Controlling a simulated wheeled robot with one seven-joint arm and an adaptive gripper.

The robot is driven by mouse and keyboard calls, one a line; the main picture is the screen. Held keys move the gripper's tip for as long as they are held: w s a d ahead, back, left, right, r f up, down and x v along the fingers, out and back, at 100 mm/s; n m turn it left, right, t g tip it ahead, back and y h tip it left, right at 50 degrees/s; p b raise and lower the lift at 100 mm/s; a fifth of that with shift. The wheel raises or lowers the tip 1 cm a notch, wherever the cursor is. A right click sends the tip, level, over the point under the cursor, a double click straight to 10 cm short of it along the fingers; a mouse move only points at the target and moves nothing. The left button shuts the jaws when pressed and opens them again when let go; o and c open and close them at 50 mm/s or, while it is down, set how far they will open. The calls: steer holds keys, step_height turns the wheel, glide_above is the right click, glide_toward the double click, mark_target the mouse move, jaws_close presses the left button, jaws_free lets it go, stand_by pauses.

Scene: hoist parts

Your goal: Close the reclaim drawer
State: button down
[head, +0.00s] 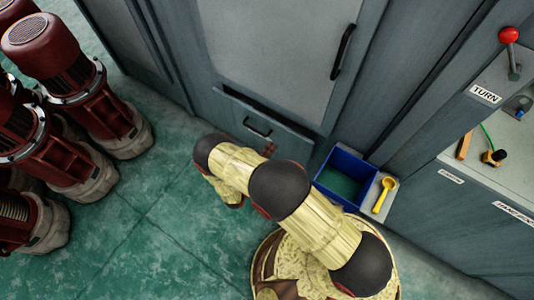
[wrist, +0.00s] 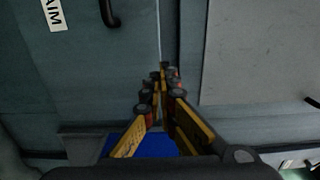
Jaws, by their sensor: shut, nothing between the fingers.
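The drawer front (head: 235,112) with a dark bar handle (head: 258,132) is low on the grey cabinet in the head view. In the wrist view, a label ending in "AIM" (wrist: 54,14) and a dark handle (wrist: 109,14) are at upper left. My gripper (wrist: 164,76) is shut and empty, its fingertips together, pointing toward the grey panels right of that handle. I cannot tell whether it touches them. My arm hides most of my gripper in the head view.
A blue open bin (head: 334,192) stands beside the cabinet, with a yellow scoop (head: 384,194) on the ledge at its right. It also shows below my fingers in the wrist view (wrist: 152,147). Red motors (head: 70,68) crowd the left. Green floor (head: 160,215) is clear between.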

mark_target(285, 129)
steer(key=b+x, duration=0.2)
steer(key=x, duration=0.6)
steer(key=shift+w+d, duration=0.1)
steer(key=shift+w, duration=0.05)
steer(key=shift+w+d, duration=0.1)
steer(key=b+x, duration=0.1)
steer(key=x, duration=0.3)
steer(key=shift+w+d, duration=0.15)
steer(key=shift+d, duration=0.05)
steer(key=shift+w, duration=0.15)
steer(key=p+v, duration=0.2)
steer(key=v, duration=1.2)
